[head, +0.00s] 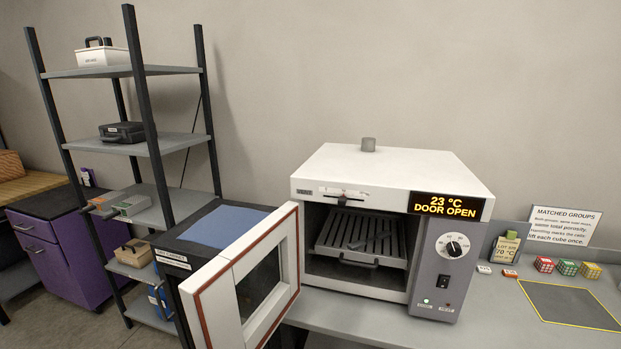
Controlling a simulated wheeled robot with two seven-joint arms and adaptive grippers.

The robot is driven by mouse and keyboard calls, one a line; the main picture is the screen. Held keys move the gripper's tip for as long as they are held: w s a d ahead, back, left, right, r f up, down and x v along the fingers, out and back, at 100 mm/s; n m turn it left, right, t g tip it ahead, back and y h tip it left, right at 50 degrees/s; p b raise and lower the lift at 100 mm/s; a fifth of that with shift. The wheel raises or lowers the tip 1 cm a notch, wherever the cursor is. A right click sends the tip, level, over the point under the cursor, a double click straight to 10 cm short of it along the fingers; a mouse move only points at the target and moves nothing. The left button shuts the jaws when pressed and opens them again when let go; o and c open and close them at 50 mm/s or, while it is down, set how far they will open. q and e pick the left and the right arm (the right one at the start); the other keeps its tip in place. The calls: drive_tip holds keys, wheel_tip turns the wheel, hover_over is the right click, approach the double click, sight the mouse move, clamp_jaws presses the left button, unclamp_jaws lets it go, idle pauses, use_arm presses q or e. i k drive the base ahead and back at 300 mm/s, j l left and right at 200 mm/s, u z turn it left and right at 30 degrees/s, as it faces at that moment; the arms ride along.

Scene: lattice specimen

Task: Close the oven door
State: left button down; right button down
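The white oven (385,172) stands on the grey bench against the wall. Its door (222,308) is hinged at the oven's left side and swung wide open toward me and to the left. The door has a dark window and a red-brown seal around its edge; its lower end is cut off by the frame. A slatted tray (375,228) with a front handle sits inside the open chamber, with small dark pieces on it. The display (446,206) reads 23 °C, DOOR OPEN. Neither of my grippers can be made out in the head view.
A dry cabinet (213,222) with a blue top stands left of the oven, partly behind the door. A shelf rack (140,150) stands farther left. Small cubes (567,267) and a marked dark mat (567,305) lie on the bench at right.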

sight(208, 297)
drive_tip(key=i+j+z, duration=0.25)
drive_tip(key=j+z, duration=0.15)
drive_tip(key=j, duration=0.2)
drive_tip(key=i+j+z, duration=0.15)
drive_tip(key=j+z, duration=0.2)
drive_tip(key=j, duration=0.3)
drive_tip(key=j+z, duration=0.4)
drive_tip(key=j, duration=0.25)
drive_tip(key=j+z, duration=0.4)
drive_tip(key=j, duration=0.3)
